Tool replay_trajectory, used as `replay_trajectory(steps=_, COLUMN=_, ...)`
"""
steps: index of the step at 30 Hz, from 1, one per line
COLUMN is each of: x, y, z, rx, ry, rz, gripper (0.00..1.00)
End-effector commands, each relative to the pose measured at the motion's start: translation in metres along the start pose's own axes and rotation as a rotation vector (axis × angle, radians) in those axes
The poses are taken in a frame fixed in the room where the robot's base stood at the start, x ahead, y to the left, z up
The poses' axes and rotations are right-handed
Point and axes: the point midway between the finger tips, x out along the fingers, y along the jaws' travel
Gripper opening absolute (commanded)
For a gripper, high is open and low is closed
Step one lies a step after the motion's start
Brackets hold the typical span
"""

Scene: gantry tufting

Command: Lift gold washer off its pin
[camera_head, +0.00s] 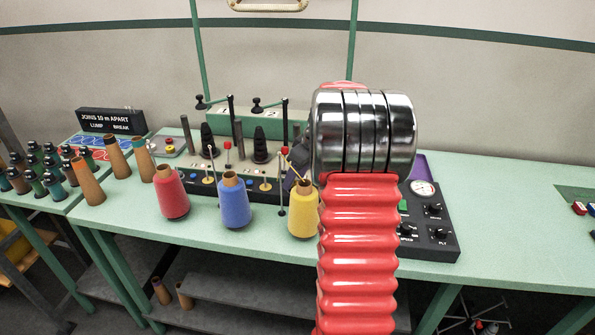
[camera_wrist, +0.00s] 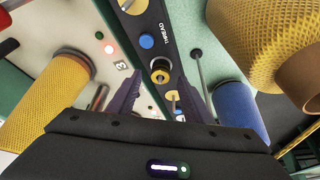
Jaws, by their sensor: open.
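Two gold washers show in the head view, one (camera_head: 265,187) nearer the yellow cone and one (camera_head: 208,180) to its left, each around a thin upright pin on the dark panel. In the wrist view, gold rounds show on the panel: one (camera_wrist: 162,77) by a dark round top, one (camera_wrist: 174,97) with a thin pin, and one (camera_wrist: 132,6) at the top edge. I cannot tell which is the task's washer. My gripper (camera_wrist: 160,85) is open, its dark purple fingers either side of the two middle rounds, nothing visibly held. In the head view my arm mostly hides it.
Red (camera_head: 171,193), blue (camera_head: 235,203) and yellow (camera_head: 303,212) thread cones line the bench front. A black control box (camera_head: 435,232) stands right of my arm. The bench's right side is mostly clear.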

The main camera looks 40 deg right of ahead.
Motion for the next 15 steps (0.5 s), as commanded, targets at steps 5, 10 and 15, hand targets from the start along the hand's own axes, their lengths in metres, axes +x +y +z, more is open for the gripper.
replay_trajectory(steps=5, x=0.0083, y=-0.0007, z=-0.0001, rx=-0.001, ry=-0.001, rz=-0.001, gripper=0.46)
replay_trajectory(steps=10, x=0.0086, y=-0.0007, z=-0.0002, rx=-0.001, ry=0.0, rz=-0.001, gripper=0.46)
replay_trajectory(steps=15, x=0.0085, y=-0.0008, z=-0.0003, rx=-0.001, ry=0.0, rz=-0.001, gripper=0.4)
